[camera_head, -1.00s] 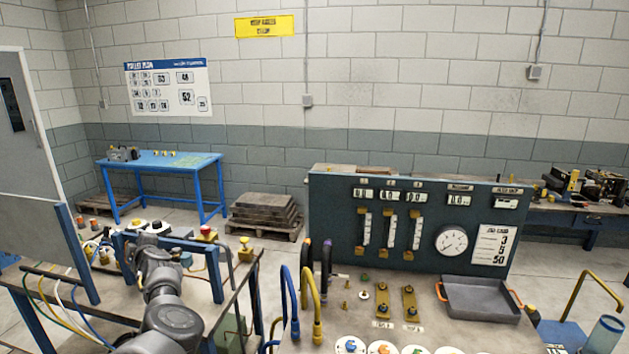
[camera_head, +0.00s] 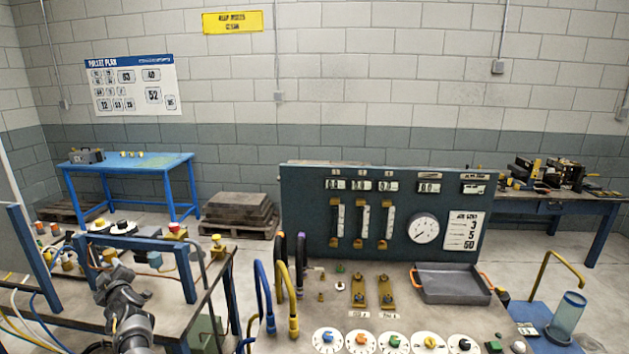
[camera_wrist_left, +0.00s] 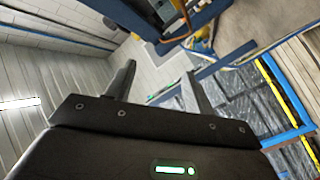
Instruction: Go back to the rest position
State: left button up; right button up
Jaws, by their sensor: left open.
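My left gripper (camera_wrist_left: 160,82) shows in the left wrist view as two dark fingers standing apart with nothing between them. In the head view my grey left arm (camera_head: 122,300) reaches up from the bottom edge at the left, over the blue-framed bench; I cannot make out its fingertips there. My right arm and gripper are not in view.
A blue-framed bench (camera_head: 160,242) with hoses and knobs is close to my left arm. A panel with a gauge (camera_head: 424,228) stands at centre right, with a grey tray (camera_head: 453,294) before it. A blue table (camera_head: 127,161) and stacked pallet (camera_head: 240,212) stand behind.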

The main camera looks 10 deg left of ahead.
pick_arm(q)
jog(key=w+d+f+m+t+h+p, duration=0.1)
jog(key=w+d+m+t+h+p, duration=0.1)
jog(key=w+d+m, duration=0.2)
jog(key=shift+w+d+t+p, duration=0.25)
jog(key=shift+d+t+p, duration=0.15)
jog(key=shift+d, duration=0.9)
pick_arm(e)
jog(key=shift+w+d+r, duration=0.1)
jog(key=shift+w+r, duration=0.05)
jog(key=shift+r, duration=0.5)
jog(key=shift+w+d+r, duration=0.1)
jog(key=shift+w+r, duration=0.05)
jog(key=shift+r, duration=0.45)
